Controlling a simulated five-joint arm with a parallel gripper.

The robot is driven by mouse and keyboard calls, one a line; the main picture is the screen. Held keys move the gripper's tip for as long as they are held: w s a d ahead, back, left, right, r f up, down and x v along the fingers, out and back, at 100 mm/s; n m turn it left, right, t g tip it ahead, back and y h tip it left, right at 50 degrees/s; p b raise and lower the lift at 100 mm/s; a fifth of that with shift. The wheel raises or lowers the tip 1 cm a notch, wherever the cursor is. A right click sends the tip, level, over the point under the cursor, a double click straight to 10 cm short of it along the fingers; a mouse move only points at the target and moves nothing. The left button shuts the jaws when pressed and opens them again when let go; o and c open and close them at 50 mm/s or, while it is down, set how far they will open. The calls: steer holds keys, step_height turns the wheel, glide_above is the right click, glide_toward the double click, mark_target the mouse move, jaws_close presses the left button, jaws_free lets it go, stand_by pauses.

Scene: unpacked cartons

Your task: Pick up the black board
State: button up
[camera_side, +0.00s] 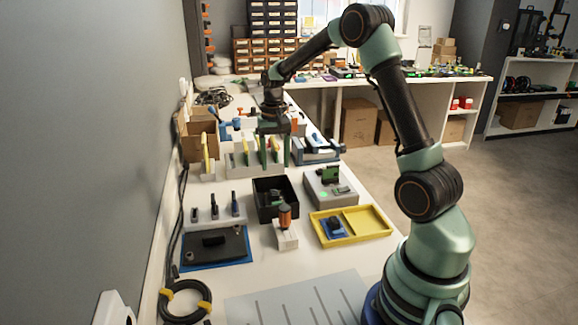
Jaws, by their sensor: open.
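My gripper (273,148) points down over a white slotted rack (240,166) in the middle of the table, its fingers open. Thin upright boards with green and yellow edges stand in the rack between and beside the fingers; the fingers partly hide them. I cannot tell whether a finger touches a board or whether one of these boards is black. A flat black board-like plate (200,254) lies on a blue mat (186,267) at the front left, with a small black block on it. My gripper is well behind and to the right of that plate.
A black bin (263,204), a grey device (318,193) with a green light and a yellow tray (378,231) stand in front of the rack. A cardboard box (197,148) and upright tools are at left. A coiled cable (166,302) lies at front left.

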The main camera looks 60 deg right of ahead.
glide_above(274, 192)
steer(key=f, duration=0.4)
steer(key=shift+s+d+f, duration=0.1)
steer(key=shift+s+f, duration=0.1)
steer(key=shift+s, duration=0.05)
steer(key=shift+w+f, duration=0.15)
steer(key=shift+f, duration=1.15)
steer(key=shift+w+f, duration=0.15)
steer(key=shift+f, duration=1.15)
jaws_close()
